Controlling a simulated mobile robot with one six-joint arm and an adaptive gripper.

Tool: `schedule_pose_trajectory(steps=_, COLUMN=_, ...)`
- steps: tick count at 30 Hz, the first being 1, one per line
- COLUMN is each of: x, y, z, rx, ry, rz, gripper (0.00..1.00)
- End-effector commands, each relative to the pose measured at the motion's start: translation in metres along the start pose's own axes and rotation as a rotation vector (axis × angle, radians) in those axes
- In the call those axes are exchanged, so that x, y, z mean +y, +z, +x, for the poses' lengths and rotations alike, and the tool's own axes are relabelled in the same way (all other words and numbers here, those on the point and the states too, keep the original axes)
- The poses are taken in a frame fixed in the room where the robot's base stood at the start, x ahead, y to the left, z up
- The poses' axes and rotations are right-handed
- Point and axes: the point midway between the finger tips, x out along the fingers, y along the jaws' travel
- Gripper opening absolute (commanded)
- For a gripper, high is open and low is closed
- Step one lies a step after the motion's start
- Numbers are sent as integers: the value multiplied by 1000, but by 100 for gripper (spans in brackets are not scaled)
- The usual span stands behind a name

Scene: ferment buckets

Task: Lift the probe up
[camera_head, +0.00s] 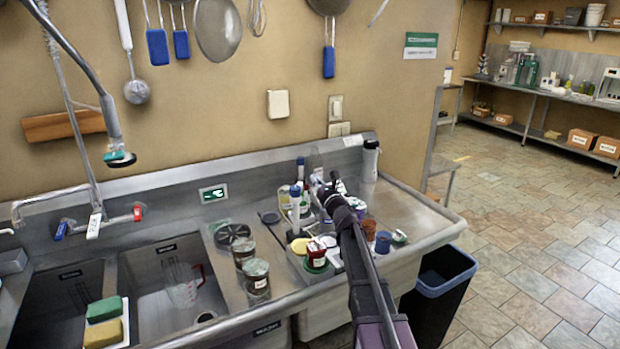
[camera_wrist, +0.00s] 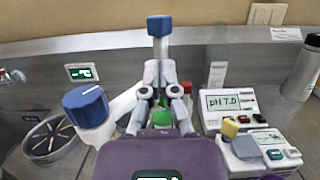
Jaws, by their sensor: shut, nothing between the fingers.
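Two white, blue-capped probe-like sticks stand at the back of the sink counter. In the wrist view one blue cap (camera_wrist: 159,25) tops a white shaft directly beyond my fingertips, and the other blue cap (camera_wrist: 86,105) is larger and nearer, at left. The head view shows the same pair, a farther cap (camera_head: 300,161) and a nearer one (camera_head: 294,190). I cannot tell which is the task's probe. My gripper (camera_wrist: 160,72) is shut and empty, its fingertips in front of the far shaft; contact is unclear. The lower shaft is hidden behind my fingers.
A pH meter (camera_wrist: 230,104) reading 7.0 stands right of my gripper, with a small device (camera_wrist: 262,150) before it. Jars (camera_head: 256,275) and several small cups crowd the counter. A steel flask (camera_head: 370,160) stands at the back right; bare counter (camera_head: 415,212) lies right.

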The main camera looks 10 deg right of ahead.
Motion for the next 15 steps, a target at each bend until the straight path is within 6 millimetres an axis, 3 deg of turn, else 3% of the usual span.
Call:
schedule_pose_trajectory(steps=6, x=-2, y=-1, z=-18, rx=-1, ry=0, rz=0, gripper=0)
schedule_pose_trajectory(steps=15, x=-3, y=0, z=-22, rx=-2, ry=0, rz=1, gripper=0)
